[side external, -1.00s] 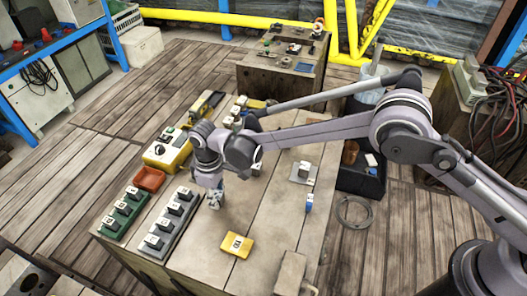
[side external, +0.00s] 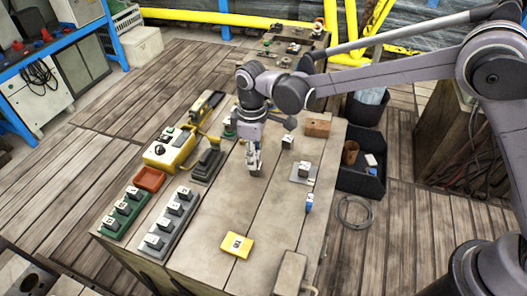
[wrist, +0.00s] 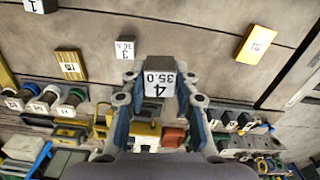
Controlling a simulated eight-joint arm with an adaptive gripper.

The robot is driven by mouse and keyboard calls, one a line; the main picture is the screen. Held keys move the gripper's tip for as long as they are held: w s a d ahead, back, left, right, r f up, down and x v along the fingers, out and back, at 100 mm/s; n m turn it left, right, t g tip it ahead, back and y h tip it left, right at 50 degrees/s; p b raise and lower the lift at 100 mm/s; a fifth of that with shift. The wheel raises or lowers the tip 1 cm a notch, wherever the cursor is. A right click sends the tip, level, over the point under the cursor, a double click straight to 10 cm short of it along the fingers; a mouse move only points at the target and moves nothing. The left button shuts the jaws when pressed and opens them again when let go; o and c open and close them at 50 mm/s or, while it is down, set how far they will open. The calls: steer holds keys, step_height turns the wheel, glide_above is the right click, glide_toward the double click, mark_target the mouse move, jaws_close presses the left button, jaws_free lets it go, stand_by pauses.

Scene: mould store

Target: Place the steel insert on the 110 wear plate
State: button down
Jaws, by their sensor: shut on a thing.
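My gripper (wrist: 155,105) is shut on a small steel block (wrist: 158,78); its white face reads 4 and 35.0. In the side view my gripper (side external: 254,168) is over the middle of the bench. A yellow plate with a label (side external: 237,244) lies near the bench front, apart from my gripper; it shows at upper right in the wrist view (wrist: 255,45). A second yellow labelled plate (wrist: 70,65) is at left in the wrist view. I cannot read either label well enough to tell which is 110.
A block marked 3 (wrist: 125,47) stands near my gripper. A grey rack (side external: 168,240) and a green rack (side external: 112,230) hold blocks at left, near an orange tray (side external: 149,179). A block on a grey plate (side external: 293,178) is at right. Bench planks around the yellow plate are bare.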

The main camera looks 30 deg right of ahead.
steer(key=s+r+n, duration=0.2)
steer(key=s+n, duration=0.1)
steer(key=s, duration=0.8)
glide_above(237, 244)
step_height(237, 244, down, 7)
steer(key=shift+s+f, duration=0.1)
steer(key=shift+f, duration=2.05)
steer(key=shift+f, duration=0.15)
steer(key=c, duration=1)
jaws_free()
